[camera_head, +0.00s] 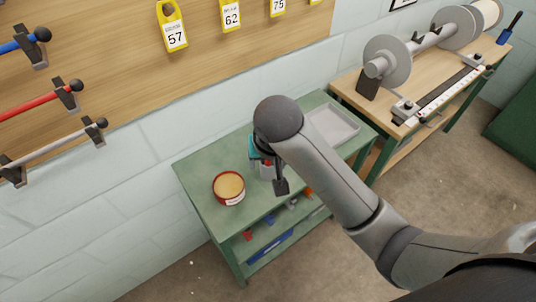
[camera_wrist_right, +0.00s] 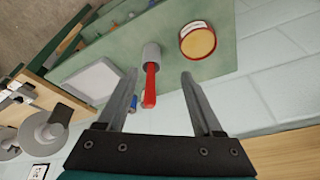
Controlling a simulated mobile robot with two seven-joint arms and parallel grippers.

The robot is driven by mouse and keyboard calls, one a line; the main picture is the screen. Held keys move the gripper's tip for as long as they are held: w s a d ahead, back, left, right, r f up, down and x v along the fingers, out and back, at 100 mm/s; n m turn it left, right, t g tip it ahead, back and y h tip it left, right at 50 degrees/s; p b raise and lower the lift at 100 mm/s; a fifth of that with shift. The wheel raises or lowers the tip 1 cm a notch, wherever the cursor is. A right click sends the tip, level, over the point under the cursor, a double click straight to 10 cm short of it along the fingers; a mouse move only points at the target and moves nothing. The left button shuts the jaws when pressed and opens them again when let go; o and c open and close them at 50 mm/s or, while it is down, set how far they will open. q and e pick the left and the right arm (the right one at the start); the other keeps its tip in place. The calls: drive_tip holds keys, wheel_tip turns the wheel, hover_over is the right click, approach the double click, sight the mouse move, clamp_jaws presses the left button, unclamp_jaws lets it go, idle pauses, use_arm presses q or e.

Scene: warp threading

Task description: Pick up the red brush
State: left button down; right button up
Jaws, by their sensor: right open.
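The red brush (camera_wrist_right: 150,88) stands in a grey cup (camera_wrist_right: 152,54) on the green workbench, its red handle pointing toward the camera in the right wrist view. My right gripper (camera_wrist_right: 160,76) is open, and the red handle lies between its two fingers, nearer the left one; I see no contact. In the head view my right gripper (camera_head: 270,176) is over the cup, and my wrist hides most of the cup and the brush. Only a small red bit of the brush (camera_head: 267,162) shows there. My left gripper is not in view.
A red-rimmed round tin (camera_head: 229,188) stands on the green workbench (camera_head: 197,172) left of the gripper. A grey tray (camera_head: 333,125) lies to the right. Small items sit on the shelf below. A wooden bench (camera_head: 345,87) with spools is at the right.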

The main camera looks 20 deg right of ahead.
drive_tip(key=w+d+r+m+h, duration=0.2)
drive_tip(key=w+r, duration=0.3)
drive_tip(key=w, duration=0.1)
drive_tip(key=shift+w+a+b+x, duration=0.15)
drive_tip(key=shift+b+x, duration=0.4)
drive_tip(key=shift+x, duration=2)
drive_tip(key=shift+w+a+b+x, duration=0.1)
drive_tip(key=shift+a+b+x, duration=0.35)
drive_tip(key=shift+x, duration=2.05)
drive_tip(key=shift+w+a+b+x, duration=0.1)
drive_tip(key=shift+b+x, duration=0.55)
drive_tip(key=shift+x, duration=1.9)
clamp_jaws()
